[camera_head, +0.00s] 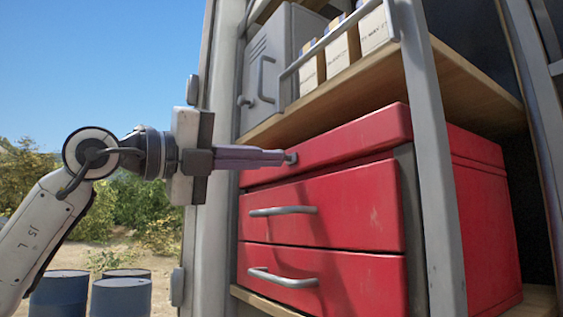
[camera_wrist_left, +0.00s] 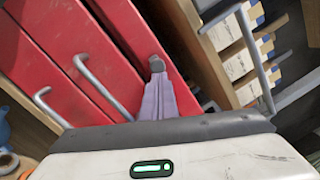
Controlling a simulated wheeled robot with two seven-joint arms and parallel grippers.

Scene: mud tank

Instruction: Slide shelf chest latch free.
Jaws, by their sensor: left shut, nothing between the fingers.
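The red chest (camera_head: 335,210) sits on a lower wooden shelf, with two drawers with grey handles below its lid. A small grey latch (camera_head: 291,158) sticks out from the front of the lid, and it also shows in the left wrist view (camera_wrist_left: 156,63). My left gripper (camera_head: 283,158) is shut, with its fingertips right at the latch; I cannot tell whether they touch it. In the left wrist view the closed fingers (camera_wrist_left: 157,75) point at the latch with nothing between them. My right gripper is not in view.
A grey upright post (camera_head: 432,160) stands in front of the chest's right part. The wooden shelf above (camera_head: 375,90) holds cartons (camera_head: 342,50) behind a rail and a grey metal cabinet (camera_head: 272,70). Blue barrels (camera_head: 120,297) stand on the ground at lower left.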

